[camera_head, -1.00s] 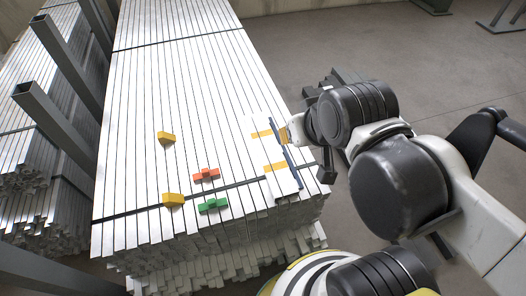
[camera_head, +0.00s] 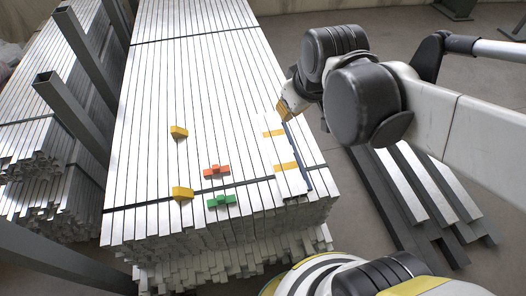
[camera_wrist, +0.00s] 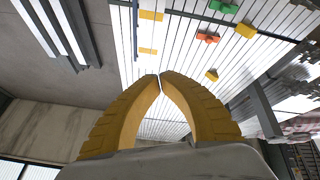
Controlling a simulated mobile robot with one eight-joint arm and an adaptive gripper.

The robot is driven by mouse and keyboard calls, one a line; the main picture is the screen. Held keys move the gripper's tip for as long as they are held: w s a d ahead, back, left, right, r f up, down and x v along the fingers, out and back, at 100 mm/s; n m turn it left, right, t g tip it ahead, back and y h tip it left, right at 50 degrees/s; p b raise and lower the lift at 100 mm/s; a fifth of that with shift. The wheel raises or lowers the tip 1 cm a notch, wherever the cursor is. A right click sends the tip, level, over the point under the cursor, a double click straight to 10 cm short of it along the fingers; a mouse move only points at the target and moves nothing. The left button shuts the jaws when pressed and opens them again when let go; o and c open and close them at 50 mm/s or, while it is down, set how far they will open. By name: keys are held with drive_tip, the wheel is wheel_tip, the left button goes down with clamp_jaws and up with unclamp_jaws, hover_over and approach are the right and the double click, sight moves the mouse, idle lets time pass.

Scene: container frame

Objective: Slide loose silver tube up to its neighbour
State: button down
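Silver tubes lie side by side in a long stack (camera_head: 150,110). At its right edge is a pale silver strip (camera_head: 279,150) with two yellow bands, likely the loose tube and its neighbour; I cannot tell whether a gap is between them. A dark blue edge (camera_head: 296,155) runs along its right side. The bands also show in the wrist view (camera_wrist: 148,51). My gripper (camera_head: 283,113) has yellow fingers, at the stack's right edge near the far end of the banded strip. In the wrist view its fingertips (camera_wrist: 159,77) come together with nothing between them. Contact with the tube cannot be told.
Two yellow blocks (camera_head: 179,131) (camera_head: 182,193), a red block (camera_head: 216,170) and a green block (camera_head: 221,200) sit on the stack. Dark posts (camera_head: 75,115) stand at the left. Long beams (camera_head: 420,190) lie on the floor at the right. The stack's middle top is otherwise clear.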

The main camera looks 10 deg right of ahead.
drive_tip(key=w+a+f+n+g, duration=0.1)
drive_tip(key=w+a+f+n, duration=0.2)
drive_tip(key=w, duration=0.5)
drive_tip(key=n+g+p, duration=0.2)
drive_tip(key=n+g, duration=0.1)
drive_tip(key=n, duration=0.5)
hover_over(262, 155)
drive_tip(key=s+a, duration=0.1)
drive_tip(key=a, duration=0.2)
wheel_tip(262, 155, down, 16)
drive_tip(key=f+n+b, duration=0.1)
drive_tip(key=f, duration=0.6)
drive_tip(key=f+n+g+b, duration=0.1)
drive_tip(key=f+b, duration=0.1)
drive_tip(key=f, duration=0.5)
drive_tip(key=a+f+n+b, duration=0.1)
drive_tip(key=f, duration=0.6)
drive_tip(key=shift+w, duration=0.4)
drive_tip(key=d+b, duration=0.2)
drive_tip(key=d, duration=0.1)
drive_tip(key=shift+d+f, duration=0.2)
drive_tip(key=shift+d+r, duration=0.1)
drive_tip(key=shift+d, duration=0.2)
